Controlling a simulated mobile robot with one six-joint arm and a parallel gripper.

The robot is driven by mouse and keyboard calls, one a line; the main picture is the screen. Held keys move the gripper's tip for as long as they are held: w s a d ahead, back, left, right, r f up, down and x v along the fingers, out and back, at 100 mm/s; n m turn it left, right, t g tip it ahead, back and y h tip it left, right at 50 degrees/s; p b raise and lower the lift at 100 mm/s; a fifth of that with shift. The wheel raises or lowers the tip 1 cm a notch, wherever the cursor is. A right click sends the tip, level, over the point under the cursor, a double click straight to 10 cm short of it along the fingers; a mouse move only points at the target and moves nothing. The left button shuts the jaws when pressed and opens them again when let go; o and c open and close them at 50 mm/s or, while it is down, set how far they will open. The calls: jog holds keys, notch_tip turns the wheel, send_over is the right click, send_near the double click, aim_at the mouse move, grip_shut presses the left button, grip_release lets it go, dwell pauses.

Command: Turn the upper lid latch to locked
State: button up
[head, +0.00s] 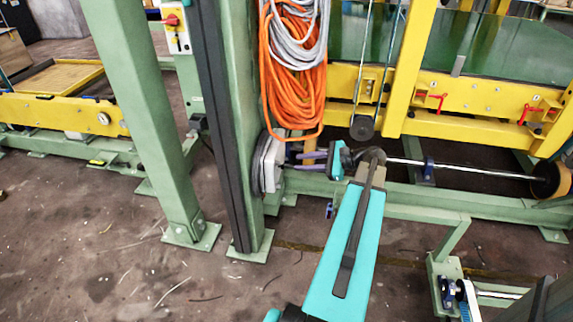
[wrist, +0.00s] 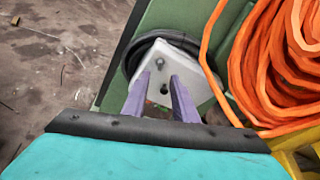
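A pale grey box (wrist: 190,73) with a lid is fixed to a green post, and black cable is coiled behind it. In the head view the box (head: 268,163) shows edge-on. A small grey stud (wrist: 160,60) sits on the upper part of its face. In the head view my gripper (head: 294,160) is just right of the box.
Orange cable (head: 292,90) hangs in coils above and right of the box, close to my gripper. A green post (head: 240,120) stands behind the box. A metal shaft (head: 470,169) and yellow frame (head: 470,128) lie to the right. Floor is open at lower left.

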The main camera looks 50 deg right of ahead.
aim_at(278, 164)
jog(key=b+x, duration=0.1)
jog(key=x, duration=0.6)
jog(key=shift+w, duration=0.25)
jog(key=shift+a, duration=0.1)
